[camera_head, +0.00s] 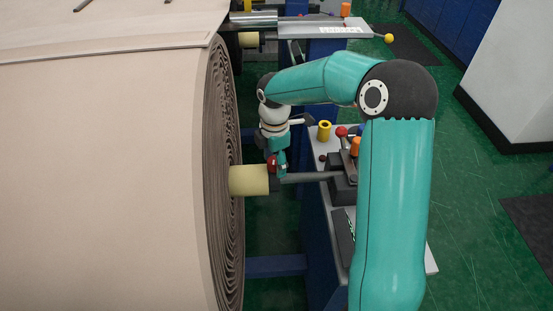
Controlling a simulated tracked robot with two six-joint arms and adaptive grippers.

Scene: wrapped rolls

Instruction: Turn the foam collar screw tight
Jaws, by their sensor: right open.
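The pale yellow foam collar (248,180) sits at the core of the big wrapped roll (110,170), around the grey shaft (310,177). A small red knob (271,163), which looks like the collar screw, stands at the collar's right end. My right gripper (279,168) points down at this knob, with its teal fingers close beside it. It is open; the fingers partly hide the knob, and I cannot tell whether they touch it. My left gripper is not in view.
A blue stand (318,222) with a grey top carries a dark shaft holder, a yellow ring (324,130) and red and orange knobs. A second machine with a metal shaft stands behind.

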